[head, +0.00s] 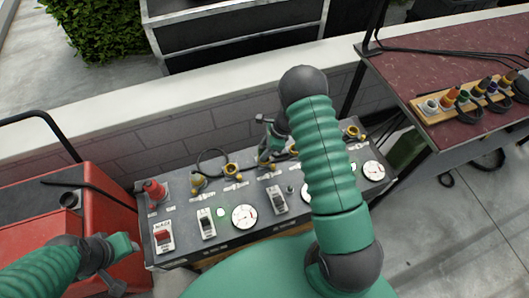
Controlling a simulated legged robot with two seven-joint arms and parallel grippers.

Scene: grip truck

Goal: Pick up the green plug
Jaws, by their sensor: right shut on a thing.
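My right gripper (268,152) reaches down over the far middle of the grey control panel (233,212). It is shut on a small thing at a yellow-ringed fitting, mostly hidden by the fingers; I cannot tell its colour. My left gripper (122,264) is at the lower left, in front of the red cabinet, with its fingers apart and nothing between them. A small green plug (463,98) appears to stand among several coloured plugs in the wooden rack (436,118) on the right table, far from both grippers.
The panel carries a red knob (154,190), switches, a round gauge (244,216) and yellow-ringed fittings (231,170). A low white-topped wall (222,102) runs behind it. A red cabinet (97,205) stands left. My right arm hides part of the panel.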

